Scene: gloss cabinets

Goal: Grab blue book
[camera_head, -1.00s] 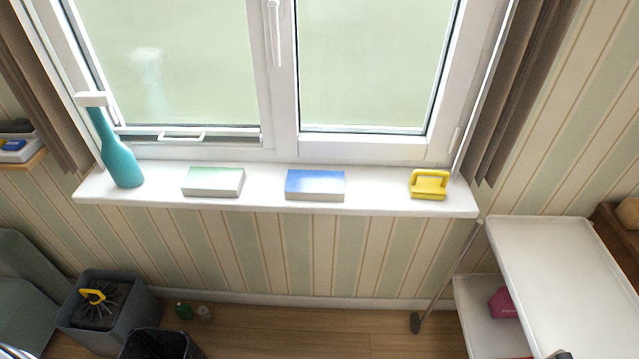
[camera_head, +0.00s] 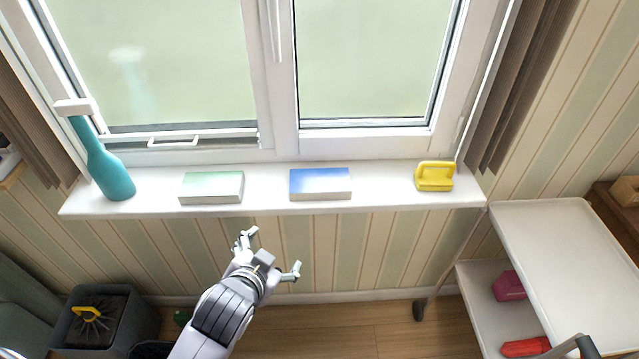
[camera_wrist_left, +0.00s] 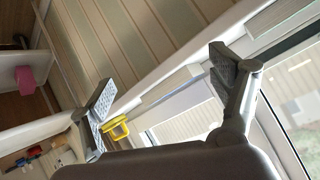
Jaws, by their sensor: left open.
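The blue book (camera_head: 320,184), blue fading to white with pale page edges, lies flat on the white windowsill, right of the sill's middle. My left gripper (camera_head: 272,252) is open and empty, in front of the sill and lower left of the book, apart from it. In the left wrist view the open fingers (camera_wrist_left: 162,82) stand wide apart. A pale block-like edge (camera_wrist_left: 168,92) shows between them; I cannot tell for sure that it is the blue book. My right gripper is not in view.
On the sill, a green-white book (camera_head: 211,188) lies to the left, a teal bottle-like object (camera_head: 108,172) stands at the far left, and a yellow handled object (camera_head: 434,177) sits at the right. A white cart (camera_head: 560,235) stands at right. The sill between the books is clear.

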